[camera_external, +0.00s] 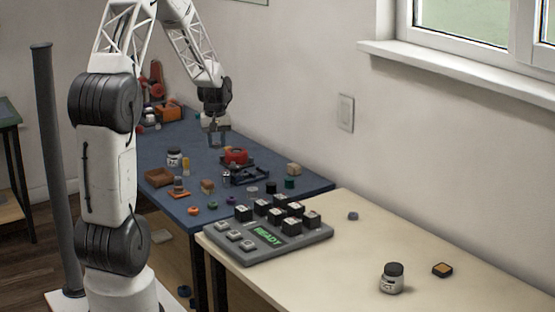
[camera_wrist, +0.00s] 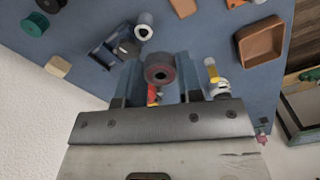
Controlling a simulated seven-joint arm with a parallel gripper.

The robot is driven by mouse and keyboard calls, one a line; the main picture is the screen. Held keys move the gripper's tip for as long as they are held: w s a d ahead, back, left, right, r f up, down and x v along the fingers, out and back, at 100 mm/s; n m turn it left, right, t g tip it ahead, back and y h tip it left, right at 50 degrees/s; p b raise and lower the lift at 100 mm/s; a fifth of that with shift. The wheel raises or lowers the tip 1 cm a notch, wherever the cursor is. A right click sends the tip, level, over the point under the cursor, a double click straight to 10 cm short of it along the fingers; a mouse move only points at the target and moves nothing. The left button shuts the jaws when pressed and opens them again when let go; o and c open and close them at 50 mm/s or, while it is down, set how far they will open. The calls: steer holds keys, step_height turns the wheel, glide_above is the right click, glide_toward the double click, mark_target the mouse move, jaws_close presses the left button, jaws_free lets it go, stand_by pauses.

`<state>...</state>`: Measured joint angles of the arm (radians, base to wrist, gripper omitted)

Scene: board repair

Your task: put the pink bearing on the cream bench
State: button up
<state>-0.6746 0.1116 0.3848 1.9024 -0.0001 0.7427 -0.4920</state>
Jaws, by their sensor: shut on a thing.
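My gripper (camera_external: 216,142) hangs above the blue table, in the air. In the wrist view, my gripper (camera_wrist: 159,72) is shut on the pink bearing (camera_wrist: 160,72), a dull reddish ring with a grey centre, seen end-on between the two fingers. In the external view the bearing is too small and dark to make out at the fingertips. The cream bench (camera_external: 345,235) is at the front right, well away from the gripper. It is outside the wrist view.
The blue table (camera_external: 290,217) carries a red part (camera_external: 236,156), a dark fixture (camera_external: 250,176), a brown tray (camera_external: 158,177) and small parts.

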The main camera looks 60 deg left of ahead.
steer(key=w+d+m, duration=0.3)
steer(key=d, duration=1.3)
steer(key=w+d+m, duration=0.2)
steer(key=d+m, duration=0.1)
steer(key=d, duration=1.3)
steer(key=s+d+m, duration=0.3)
steer(key=s+d, duration=0.1)
steer(key=d, duration=1.1)
steer(key=s+d+m, duration=0.3)
steer(key=s+d, duration=0.4)
steer(key=d, duration=0.6)
step_height(320, 180, down, 10)
steer(key=shift+s+f, duration=0.1)
steer(key=shift+s, duration=0.05)
glide_above(366, 263)
steer(key=shift+a+f, duration=0.1)
steer(key=shift+f, duration=0.55)
steer(key=shift+f, duration=1.75)
